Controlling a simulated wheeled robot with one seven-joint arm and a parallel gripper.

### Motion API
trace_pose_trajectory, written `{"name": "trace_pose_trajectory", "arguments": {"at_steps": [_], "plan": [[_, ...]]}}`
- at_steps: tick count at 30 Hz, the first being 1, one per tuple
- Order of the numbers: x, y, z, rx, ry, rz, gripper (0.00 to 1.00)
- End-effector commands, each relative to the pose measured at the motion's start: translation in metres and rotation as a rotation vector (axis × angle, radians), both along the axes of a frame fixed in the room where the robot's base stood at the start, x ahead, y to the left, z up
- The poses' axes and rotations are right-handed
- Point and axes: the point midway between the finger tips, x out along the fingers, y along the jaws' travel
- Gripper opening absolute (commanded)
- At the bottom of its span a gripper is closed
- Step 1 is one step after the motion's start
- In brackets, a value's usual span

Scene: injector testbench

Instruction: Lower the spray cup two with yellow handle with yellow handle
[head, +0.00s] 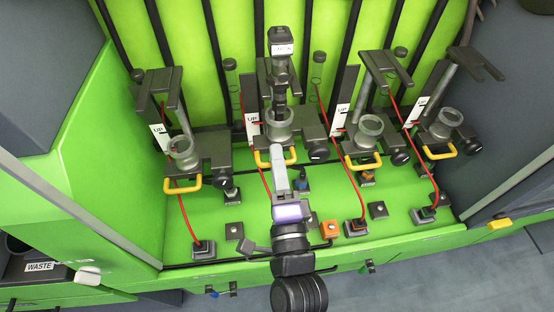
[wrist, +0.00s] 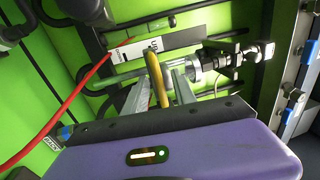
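Spray cup two (head: 278,124) is a grey ring-shaped cup, second from the left, raised close under a dark injector (head: 281,75). Its yellow handle (head: 262,160) sticks out at the front and is partly hidden by my gripper. My gripper (head: 279,158) reaches up from the front to this handle. In the wrist view the yellow handle (wrist: 154,78) stands between my two grey fingers (wrist: 160,92). The fingers are apart, with a gap visible beside the handle; contact on both sides does not show. The clear cup (wrist: 195,68) is just beyond them.
Other spray cups with yellow handles stand at the left (head: 183,150) and right (head: 369,127), (head: 446,120). Red hoses (head: 350,185) run down to the green bench. An orange block (head: 329,229) sits on the bench near my arm. White UP labels (head: 252,122) stand beside the cups.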

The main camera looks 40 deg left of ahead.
Motion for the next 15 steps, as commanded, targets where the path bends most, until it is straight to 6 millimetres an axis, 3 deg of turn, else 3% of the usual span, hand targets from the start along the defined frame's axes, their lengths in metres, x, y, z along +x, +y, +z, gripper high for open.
{"name": "trace_pose_trajectory", "arguments": {"at_steps": [5, 10, 15], "plan": [[-0.0001, -0.0001, -0.0001, 0.0, 0.0, 0.0, 0.32], [-0.0001, -0.0001, 0.0, 0.0, 0.0, 0.0, 0.0], [-0.0001, -0.0001, 0.0, 0.0, 0.0, 0.0, 0.0]]}}
